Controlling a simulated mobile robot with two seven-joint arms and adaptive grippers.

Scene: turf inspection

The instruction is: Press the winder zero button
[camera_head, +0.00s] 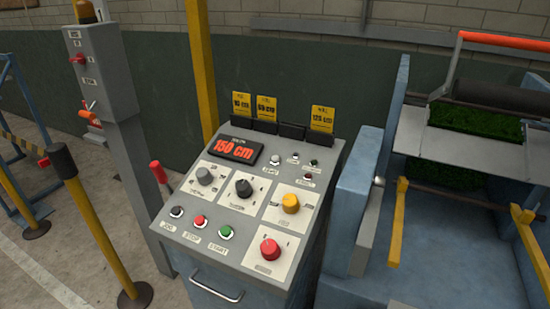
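A grey control console (165,235) stands in the middle of the head view with a sloped top. Its display (234,150) reads 150 cm in red. A white button (275,160) sits right of the display; its label looks like "ZERO" but is too small to read surely. A black button (176,212), a red button (199,220) and a green button (226,232) line the front left, seemingly labelled JOG, STOP and START. Neither of my grippers is in view.
Grey, black and yellow knobs and a red knob (270,249) stand up from the panel. A red-tipped lever (158,172) rises at its left. Yellow cards (266,107) stand behind. A blue machine with a turf roll (466,120) is right; posts stand left.

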